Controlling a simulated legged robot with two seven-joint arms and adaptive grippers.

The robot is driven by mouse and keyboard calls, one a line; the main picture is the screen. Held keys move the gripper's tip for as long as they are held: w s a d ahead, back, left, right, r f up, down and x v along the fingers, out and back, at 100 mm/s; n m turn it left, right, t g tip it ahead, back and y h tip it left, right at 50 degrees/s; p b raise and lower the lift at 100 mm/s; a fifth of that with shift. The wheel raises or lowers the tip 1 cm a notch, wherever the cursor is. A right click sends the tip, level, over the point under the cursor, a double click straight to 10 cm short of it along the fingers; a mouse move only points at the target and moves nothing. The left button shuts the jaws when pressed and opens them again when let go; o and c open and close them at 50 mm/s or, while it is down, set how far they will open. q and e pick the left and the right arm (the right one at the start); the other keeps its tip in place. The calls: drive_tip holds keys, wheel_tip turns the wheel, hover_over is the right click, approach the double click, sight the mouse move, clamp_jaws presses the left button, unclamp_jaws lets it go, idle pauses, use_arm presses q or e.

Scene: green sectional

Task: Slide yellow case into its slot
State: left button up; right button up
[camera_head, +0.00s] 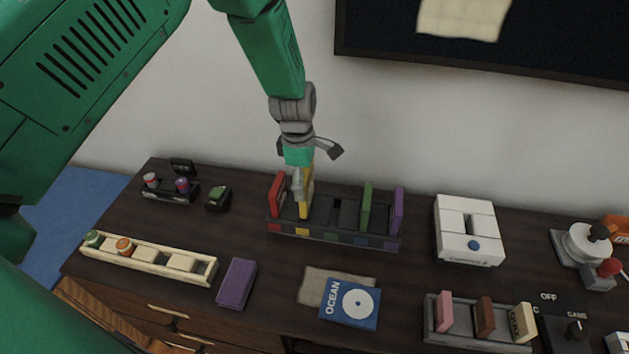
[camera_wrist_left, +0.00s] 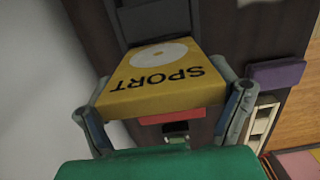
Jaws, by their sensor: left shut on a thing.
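My left gripper (camera_head: 303,178) comes down from above and is shut on the yellow case (camera_head: 306,205). The case is upright over the yellow-marked slot of the dark rack (camera_head: 345,236), just right of the red case (camera_head: 277,194). Its lower end reaches down to the rack; I cannot tell how deep it sits. In the left wrist view the yellow case (camera_wrist_left: 165,75) reads SPORT and lies between both fingers. A green case (camera_head: 366,206) and a purple case (camera_head: 397,211) stand in the right part of the rack. My right gripper is not in view.
In front of the rack lie a blue OCEAN case (camera_head: 350,304) and a purple box (camera_head: 237,284). A cream tray (camera_head: 207,268) is front left, a white device (camera_head: 468,230) right, and a grey holder (camera_head: 475,335) front right. The wall is close behind.

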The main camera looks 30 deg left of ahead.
use_arm(q)
drive_tip(key=shift+a+f, duration=0.1)
drive_tip(key=shift+a, duration=0.8)
drive_tip(key=shift+d, duration=0.5)
drive_tip(key=shift+d+r, duration=0.25)
drive_tip(key=shift+d, duration=0.4)
drive_tip(key=shift+a+f, duration=0.1)
drive_tip(key=shift+a, duration=0.35)
drive_tip(key=shift+a+f+p, duration=0.1)
drive_tip(key=shift+a+p, duration=0.3)
drive_tip(key=shift+a, duration=0.4)
drive_tip(key=shift+d, duration=0.9)
drive_tip(key=shift+a+f+b, duration=0.3)
drive_tip(key=shift+a+f, duration=0.2)
drive_tip(key=shift+a, duration=0.3)
drive_tip(key=shift+d+r+p, duration=0.45)
drive_tip(key=shift+p, duration=0.05)
drive_tip(key=shift+d, duration=0.15)
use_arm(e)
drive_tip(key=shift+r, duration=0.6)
